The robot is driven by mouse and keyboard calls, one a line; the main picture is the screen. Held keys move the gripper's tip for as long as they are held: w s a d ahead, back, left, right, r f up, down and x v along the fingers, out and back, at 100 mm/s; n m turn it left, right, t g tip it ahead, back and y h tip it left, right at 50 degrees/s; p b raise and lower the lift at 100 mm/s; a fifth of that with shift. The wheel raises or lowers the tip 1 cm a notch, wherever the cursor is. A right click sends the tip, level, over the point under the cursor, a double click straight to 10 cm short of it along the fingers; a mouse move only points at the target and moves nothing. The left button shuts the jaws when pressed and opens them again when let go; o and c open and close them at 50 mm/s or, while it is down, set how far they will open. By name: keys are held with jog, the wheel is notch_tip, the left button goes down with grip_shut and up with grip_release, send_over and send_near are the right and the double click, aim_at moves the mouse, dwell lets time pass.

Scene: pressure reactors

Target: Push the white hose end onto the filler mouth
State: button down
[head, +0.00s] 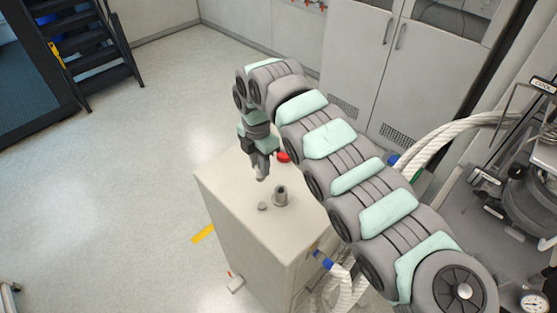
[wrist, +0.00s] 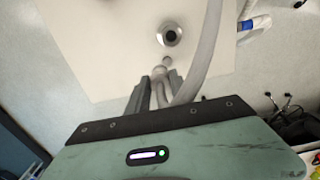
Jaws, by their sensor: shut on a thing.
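The filler mouth (head: 281,195) is a short grey upright fitting on top of the pale cabinet (head: 235,195). In the wrist view the mouth (wrist: 170,35) is a round ring with a dark opening, ahead of my fingers. My gripper (head: 262,176) points down above the cabinet top, left of and above the mouth in the head view. In the wrist view my gripper (wrist: 161,93) is shut on the white hose end (wrist: 160,75), apart from the mouth in the picture. The fingers partly hide the hose end, and its height above the cabinet is hard to judge.
A small grey cap (head: 262,206) lies left of the mouth. A red knob (head: 283,157) stands behind it. White hose (wrist: 207,50) runs along the right of my fingers. A blue hose collar (head: 324,260) is at the cabinet's right side. Open floor lies left.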

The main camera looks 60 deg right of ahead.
jog(key=s+d+n, duration=0.1)
jog(key=s+d, duration=0.2)
jog(key=s, duration=0.2)
jog(key=shift+d+f+n, duration=0.15)
jog(key=shift+n, duration=0.15)
jog(key=shift+f, duration=0.1)
jog(key=shift+f+b, duration=0.55)
jog(key=shift+f, duration=2.25)
jog(key=shift+f+b, duration=0.5)
jog(key=shift+f, duration=0.2)
jog(key=c, duration=1.1)
grip_release()
jog(key=shift+o, duration=0.2)
